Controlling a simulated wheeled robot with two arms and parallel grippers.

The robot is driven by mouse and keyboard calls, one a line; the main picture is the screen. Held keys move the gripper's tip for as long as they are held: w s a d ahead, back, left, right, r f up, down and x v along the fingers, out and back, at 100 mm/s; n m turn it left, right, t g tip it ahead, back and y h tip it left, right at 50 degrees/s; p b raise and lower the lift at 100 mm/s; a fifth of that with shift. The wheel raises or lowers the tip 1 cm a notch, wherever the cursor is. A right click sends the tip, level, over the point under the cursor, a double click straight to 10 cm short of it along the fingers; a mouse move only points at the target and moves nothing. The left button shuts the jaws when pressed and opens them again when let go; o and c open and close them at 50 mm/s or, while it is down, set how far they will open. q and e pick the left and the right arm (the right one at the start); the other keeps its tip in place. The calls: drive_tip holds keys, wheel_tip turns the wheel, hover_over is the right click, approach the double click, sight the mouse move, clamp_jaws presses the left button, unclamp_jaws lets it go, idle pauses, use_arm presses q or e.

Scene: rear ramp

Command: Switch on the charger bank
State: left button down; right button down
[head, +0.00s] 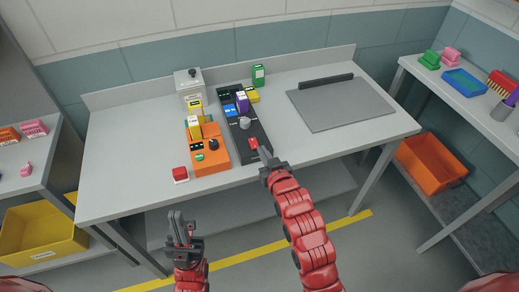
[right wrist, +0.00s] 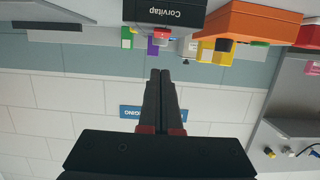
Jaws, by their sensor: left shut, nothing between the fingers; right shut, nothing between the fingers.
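A long black unit (head: 258,160) lies on the table with blue, purple and yellow blocks at its far end, a grey knob (head: 245,123) and a red switch (head: 253,143). An orange unit (head: 213,157) with yellow blocks, a black knob and a green mark stands left of it. I cannot tell which one is the charger bank. My right gripper (head: 264,151) is shut and empty, its tips close to the red switch; contact is unclear. In the right wrist view its shut fingers (right wrist: 160,77) point toward the black unit (right wrist: 170,12), marked "Corvitap". My left gripper (head: 180,222) is shut and empty before the table.
A red block (head: 180,174) sits at the table's front edge. A grey plate (head: 340,106) lies at right. Side tables hold small items; yellow and orange bins are below.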

drive_tip(key=v, duration=0.3)
drive_tip(key=b+v, duration=0.1)
drive_tip(key=shift+s+d+f, duration=0.1)
drive_tip(key=shift+s+f, duration=0.15)
drive_tip(key=shift+s, duration=0.2)
